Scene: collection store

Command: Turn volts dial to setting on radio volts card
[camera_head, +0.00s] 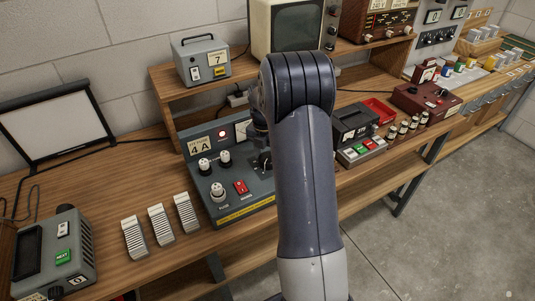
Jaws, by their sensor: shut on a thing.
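My gripper (264,161) is partly hidden by my arm, low at the panel's right part, and is shut on what seems to be a dial there. The dial's pointer and scale are hidden, and I cannot read which dial it is. No radio volts card can be read in this view.
Three ribbed white blocks (160,224) and a grey device (55,258) lie left. A dark red box (425,102) and small jars (403,129) stand right. Floor is clear at right.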

